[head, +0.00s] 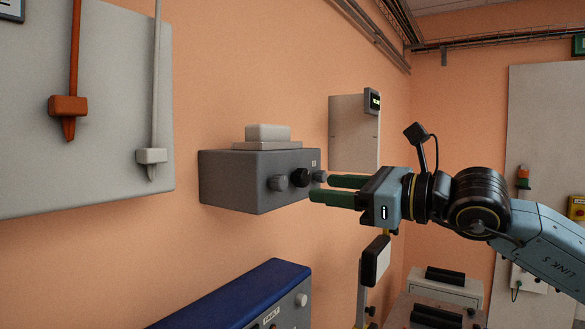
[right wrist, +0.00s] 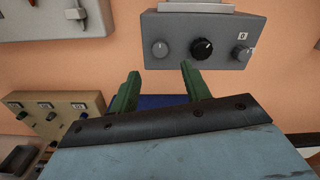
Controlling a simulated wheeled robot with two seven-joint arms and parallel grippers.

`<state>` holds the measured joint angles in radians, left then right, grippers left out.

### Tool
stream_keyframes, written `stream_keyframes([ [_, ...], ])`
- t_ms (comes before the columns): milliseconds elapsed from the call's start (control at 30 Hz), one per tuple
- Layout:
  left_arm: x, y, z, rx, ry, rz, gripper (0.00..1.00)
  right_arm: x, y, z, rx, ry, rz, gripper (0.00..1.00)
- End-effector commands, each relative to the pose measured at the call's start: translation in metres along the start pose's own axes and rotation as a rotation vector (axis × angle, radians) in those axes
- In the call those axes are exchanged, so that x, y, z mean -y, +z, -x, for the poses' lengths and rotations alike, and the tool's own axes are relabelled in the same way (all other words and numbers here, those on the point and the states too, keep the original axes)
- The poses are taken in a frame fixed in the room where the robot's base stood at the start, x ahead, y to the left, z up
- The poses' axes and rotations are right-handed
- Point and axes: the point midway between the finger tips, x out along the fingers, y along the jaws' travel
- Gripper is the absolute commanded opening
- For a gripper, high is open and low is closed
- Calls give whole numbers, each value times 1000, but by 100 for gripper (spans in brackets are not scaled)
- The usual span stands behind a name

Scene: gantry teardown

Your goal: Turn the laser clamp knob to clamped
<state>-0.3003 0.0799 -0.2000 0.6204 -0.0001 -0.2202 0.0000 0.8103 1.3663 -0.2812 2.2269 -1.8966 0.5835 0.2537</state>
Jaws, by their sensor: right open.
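A grey control box (head: 228,180) on the orange wall carries three knobs on its front. I cannot tell which knob is the laser clamp knob. My right gripper (head: 319,189) is open and empty, its green fingers close to the box's front. In the right wrist view, its fingertips (right wrist: 159,70) appear below the knobs, apart from them.
A pale panel (head: 110,60) with a red lever (head: 68,106) and a white lever (head: 151,156) hangs at left. A blue-topped unit (head: 240,293) stands below the box. A tan box (right wrist: 85,103) with several knobs shows lower left in the wrist view.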

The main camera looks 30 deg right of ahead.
Motion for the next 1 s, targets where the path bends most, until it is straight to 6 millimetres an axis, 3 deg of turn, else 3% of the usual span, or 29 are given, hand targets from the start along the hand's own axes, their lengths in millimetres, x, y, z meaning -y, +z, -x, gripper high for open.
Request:
stream_keyframes([
  [200, 0, -2, 24, 0, 0, 0, 36, 0, 5, -34, 4, 4, -4, 47],
  [500, 1, -4, 43, 0, 0, 0, 36, 1, 3, -73, 2, 1, -3, 47],
  [900, 1, -4, 45, 0, 0, 0, 36, 0, 0, -82, 0, 0, 0, 47],
  [1000, 1, -4, 45, 0, 0, 0, 36, 0, 0, -82, 0, 0, 0, 37],
])
